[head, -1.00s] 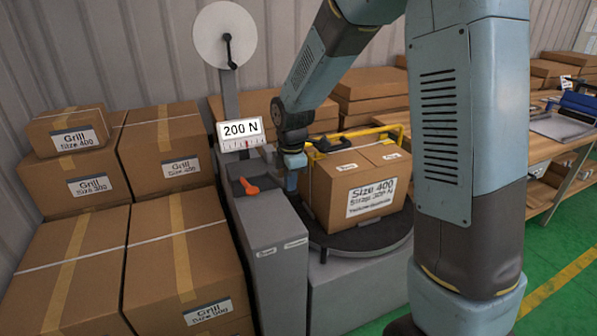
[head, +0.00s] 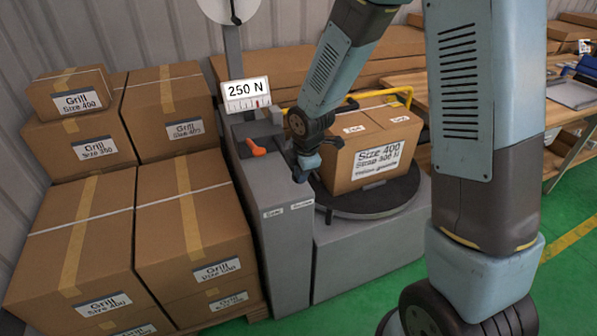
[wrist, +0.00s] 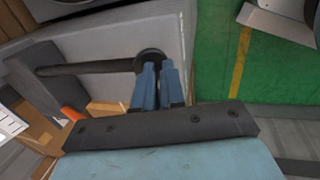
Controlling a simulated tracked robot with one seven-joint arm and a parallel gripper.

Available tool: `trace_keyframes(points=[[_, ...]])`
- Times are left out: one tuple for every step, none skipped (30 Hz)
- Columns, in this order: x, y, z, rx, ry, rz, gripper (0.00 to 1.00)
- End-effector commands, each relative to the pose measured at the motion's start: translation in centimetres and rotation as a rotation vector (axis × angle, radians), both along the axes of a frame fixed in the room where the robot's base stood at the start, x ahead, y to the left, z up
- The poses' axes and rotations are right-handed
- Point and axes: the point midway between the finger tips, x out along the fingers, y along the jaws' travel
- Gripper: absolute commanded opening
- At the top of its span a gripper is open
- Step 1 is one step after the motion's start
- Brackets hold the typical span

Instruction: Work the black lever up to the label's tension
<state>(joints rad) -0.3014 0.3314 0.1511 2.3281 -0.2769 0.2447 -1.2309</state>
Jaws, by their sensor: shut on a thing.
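The black lever (wrist: 90,67) runs from the grey machine (head: 270,225) to a round knob end in the wrist view. My gripper (wrist: 155,72) is shut on the lever at that knob. In the head view my gripper (head: 309,163) is beside the machine's upper right side, and my wrist hides most of the lever. The tension display (head: 246,93) reads 250 N, with a red mark on the scale below the number. The label (head: 378,158) on the carton (head: 352,172) reads Size 400 and what looks like Strap 300 N.
An orange lever (head: 258,148) sits on the machine top, left of my gripper. The carton stands on a round black turntable (head: 400,200) with a yellow guard (head: 385,93) behind. Stacked cartons (head: 80,225) fill the left. Green floor (head: 375,280) is open at front right.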

Motion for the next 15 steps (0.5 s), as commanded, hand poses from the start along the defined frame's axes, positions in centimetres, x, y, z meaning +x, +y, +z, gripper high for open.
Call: trace_keyframes(points=[[-0.6, -0.7, -1.0, -0.014, 0.026, -0.007, 0.0], [-0.6, -0.7, -1.0, -0.014, 0.026, -0.007, 0.0], [-0.6, -0.7, -1.0, -0.015, 0.027, -0.007, 0.0], [-0.7, -0.6, -0.9, -0.015, 0.026, -0.006, 0.0], [-0.7, -0.6, -0.9, -0.014, 0.026, -0.006, 0.0], [-0.7, -0.6, -0.8, -0.014, 0.026, -0.006, 0.0], [-0.8, -0.6, -0.6, -0.014, 0.025, -0.005, 0.0], [-0.8, -0.5, -0.4, -0.014, 0.025, -0.005, 0.0], [-0.9, -0.5, -0.2, -0.013, 0.024, -0.004, 0.0], [-1.0, -0.5, 0.1, -0.013, 0.023, -0.004, 0.0], [-1.1, -0.6, 0.4, -0.012, 0.021, -0.004, 0.0], [-1.3, -0.6, 0.9, -0.011, 0.018, -0.003, 0.0], [-1.4, -0.5, 1.3, -0.01, 0.016, -0.002, 0.0], [-1.5, -0.5, 1.7, -0.009, 0.013, 0.0, 0.0], [-1.7, -0.4, 2.3, -0.007, 0.009, 0.001, 0.0]])
